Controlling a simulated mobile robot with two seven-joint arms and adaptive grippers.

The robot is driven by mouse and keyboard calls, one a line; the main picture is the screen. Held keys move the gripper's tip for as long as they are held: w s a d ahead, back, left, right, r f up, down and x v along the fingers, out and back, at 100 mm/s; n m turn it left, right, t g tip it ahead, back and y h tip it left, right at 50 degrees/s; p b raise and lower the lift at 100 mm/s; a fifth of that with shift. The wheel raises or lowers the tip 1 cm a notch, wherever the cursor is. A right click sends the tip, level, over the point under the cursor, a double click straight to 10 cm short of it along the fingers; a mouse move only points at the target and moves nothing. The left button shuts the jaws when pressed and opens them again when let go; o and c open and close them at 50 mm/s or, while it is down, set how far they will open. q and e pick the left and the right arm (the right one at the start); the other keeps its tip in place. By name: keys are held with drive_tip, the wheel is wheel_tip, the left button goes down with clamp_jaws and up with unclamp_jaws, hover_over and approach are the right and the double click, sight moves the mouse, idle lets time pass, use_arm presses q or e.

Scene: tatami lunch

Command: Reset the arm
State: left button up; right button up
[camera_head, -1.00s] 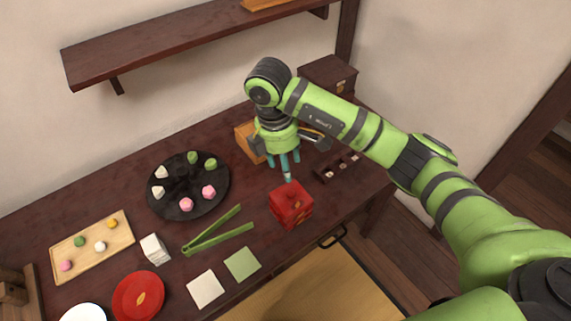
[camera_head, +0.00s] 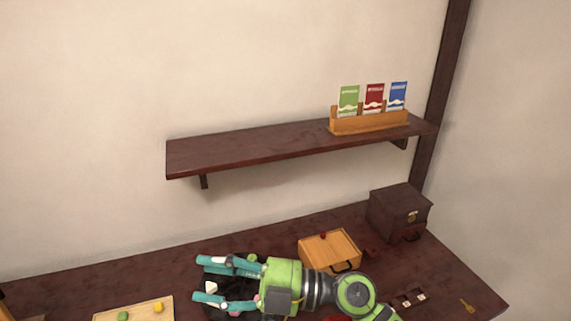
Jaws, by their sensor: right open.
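My right gripper (camera_head: 222,280) is in the lower middle of the head view, its teal fingers spread and pointing left. It is open, with nothing held between the fingers. It hangs in front of the black round plate (camera_head: 212,304), hiding most of it and most of the small sweets on it. My green right arm runs from the gripper down to the bottom edge. My left gripper is not in view.
A wall shelf (camera_head: 270,145) carries a wooden rack (camera_head: 368,123) with three coloured packets. A light wooden box (camera_head: 329,252) and a dark chest (camera_head: 399,213) stand on the dark table (camera_head: 100,280). A wooden tray (camera_head: 135,310) with sweets shows at bottom left.

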drive_tip(key=w+d+r+m+t, duration=0.5)
drive_tip(key=d+m+t, duration=0.15)
drive_tip(key=t, duration=0.45)
drive_tip(key=w+d+f+m+t+h, duration=0.2)
drive_tip(key=w+d+m+t+h, duration=0.2)
drive_tip(key=d+m+t+h, duration=0.55)
drive_tip(key=s+d+f+m+g+h, duration=0.3)
drive_tip(key=d+f+m+g+h, duration=0.35)
drive_tip(key=d+f+h, duration=0.65)
drive_tip(key=s+d+f+n+g+y, duration=0.15)
drive_tip(key=s+f+g+y, duration=0.25)
drive_tip(key=s+f+g, duration=1.25)
drive_tip(key=s+f+t, duration=0.2)
drive_tip(key=s+f, duration=0.2)
drive_tip(key=f, duration=0.9)
drive_tip(key=s+f+t, duration=0.1)
drive_tip(key=s+f, duration=0.3)
drive_tip(key=f, duration=0.9)
drive_tip(key=s+d+f+n, duration=0.1)
drive_tip(key=s+d+f, duration=0.1)
drive_tip(key=s+f, duration=1)
drive_tip(key=s+g, duration=0.1)
drive_tip(key=s, duration=0.1)
drive_tip(key=shift+s+d+f+h, duration=0.3)
drive_tip(key=shift+s+h, duration=0.05)
drive_tip(key=shift+s, duration=0.05)
